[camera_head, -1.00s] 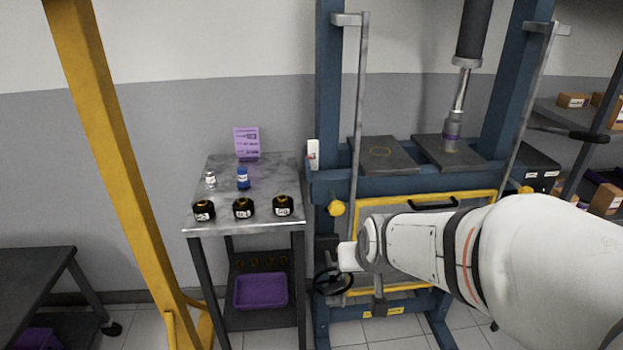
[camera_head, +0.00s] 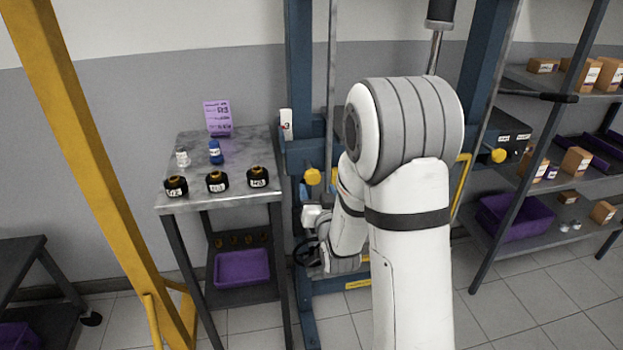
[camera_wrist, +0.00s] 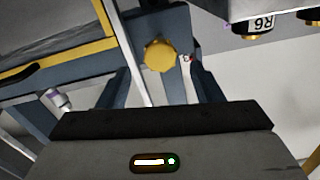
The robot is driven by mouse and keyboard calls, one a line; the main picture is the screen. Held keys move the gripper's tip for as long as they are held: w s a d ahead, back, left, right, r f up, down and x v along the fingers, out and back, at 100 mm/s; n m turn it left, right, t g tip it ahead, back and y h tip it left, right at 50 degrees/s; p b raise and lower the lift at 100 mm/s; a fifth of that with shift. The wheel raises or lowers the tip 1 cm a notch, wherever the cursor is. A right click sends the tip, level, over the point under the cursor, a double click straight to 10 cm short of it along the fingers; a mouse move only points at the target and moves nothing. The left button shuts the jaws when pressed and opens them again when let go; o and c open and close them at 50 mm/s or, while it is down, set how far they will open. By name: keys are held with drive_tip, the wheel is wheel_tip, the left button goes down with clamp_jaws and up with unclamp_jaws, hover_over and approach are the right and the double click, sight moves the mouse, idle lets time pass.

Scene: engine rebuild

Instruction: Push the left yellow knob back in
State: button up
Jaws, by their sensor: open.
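The left yellow knob (camera_head: 313,176) is on the left blue upright of the press, and it also shows in the wrist view (camera_wrist: 159,56) as a round faceted cap. My gripper (camera_head: 316,203) is just below the knob in the head view, partly hidden by my arm. In the wrist view my open gripper (camera_wrist: 160,84) has its two dark bluish fingers spread apart, with the knob ahead between their lines. They hold nothing. I cannot tell whether they touch the knob or how far it sticks out.
The right yellow knob (camera_head: 498,155) is on the right upright. A metal cart (camera_head: 230,193) with several black parts stands close left of the press. My arm hides much of the press.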

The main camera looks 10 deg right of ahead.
sight(313, 180)
drive_tip(key=w+p, duration=0.1)
drive_tip(key=w, duration=0.5)
drive_tip(key=shift+w, duration=0.35)
drive_tip(key=shift+c, duration=0.5)
